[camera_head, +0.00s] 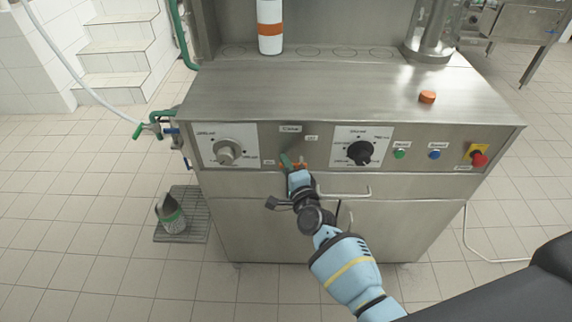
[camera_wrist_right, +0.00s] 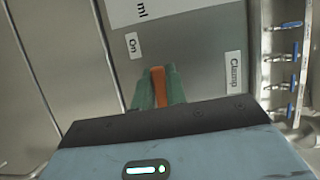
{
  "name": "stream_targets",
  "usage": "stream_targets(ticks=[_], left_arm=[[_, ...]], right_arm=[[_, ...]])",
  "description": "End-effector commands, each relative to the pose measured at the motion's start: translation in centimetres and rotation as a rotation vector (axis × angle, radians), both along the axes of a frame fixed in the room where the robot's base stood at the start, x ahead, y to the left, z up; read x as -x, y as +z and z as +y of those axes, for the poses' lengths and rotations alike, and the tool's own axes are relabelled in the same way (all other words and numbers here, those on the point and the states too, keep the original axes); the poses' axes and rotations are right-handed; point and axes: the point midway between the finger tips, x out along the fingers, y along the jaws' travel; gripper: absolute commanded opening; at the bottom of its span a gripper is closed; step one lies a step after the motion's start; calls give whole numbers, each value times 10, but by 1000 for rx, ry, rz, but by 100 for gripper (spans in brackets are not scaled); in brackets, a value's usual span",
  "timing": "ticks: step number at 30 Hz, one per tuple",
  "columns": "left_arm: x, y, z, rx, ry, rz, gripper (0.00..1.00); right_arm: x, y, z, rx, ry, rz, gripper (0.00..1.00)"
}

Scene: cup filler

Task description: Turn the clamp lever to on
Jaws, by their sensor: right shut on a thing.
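The orange clamp lever (camera_wrist_right: 159,88) sits between the two green fingers of my right gripper (camera_wrist_right: 156,88) in the right wrist view. The fingers are shut on it. In the head view my right gripper (camera_head: 293,163) is at the machine's front panel, below the Clamp label (camera_head: 290,128), and mostly covers the lever. The Clamp label also shows there at the right (camera_wrist_right: 233,72). The lever's exact angle is hard to tell. My left gripper is not in view.
A volume dial (camera_head: 227,152) is left of the lever and a black dial (camera_head: 360,152) right of it. Green (camera_head: 400,154) and blue (camera_head: 435,154) buttons and a red emergency stop (camera_head: 479,158) are farther right. A drawer handle (camera_head: 345,193) sticks out below.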

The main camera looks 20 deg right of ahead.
Motion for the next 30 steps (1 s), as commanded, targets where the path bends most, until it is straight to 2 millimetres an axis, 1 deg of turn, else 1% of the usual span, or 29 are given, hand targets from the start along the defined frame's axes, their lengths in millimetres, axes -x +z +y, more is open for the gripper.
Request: stream_targets(ticks=[2, 3, 7, 15, 19, 23, 30], left_arm=[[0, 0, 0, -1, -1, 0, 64], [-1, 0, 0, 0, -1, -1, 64], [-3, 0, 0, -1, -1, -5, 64], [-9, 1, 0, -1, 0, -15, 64], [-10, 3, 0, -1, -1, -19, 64], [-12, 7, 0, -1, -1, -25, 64], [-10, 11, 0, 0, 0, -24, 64]], right_arm=[[0, -1, 0, 3, 0, 3, 0], [0, -1, 0, 3, 1, 3, 19], [0, -1, 0, 2, 0, 2, 35], [1, -1, 0, 0, 0, 1, 35], [7, -1, -1, 0, 0, 2, 35], [22, 0, -2, -1, 1, 2, 35], [56, 0, -7, 0, -1, 1, 35]])
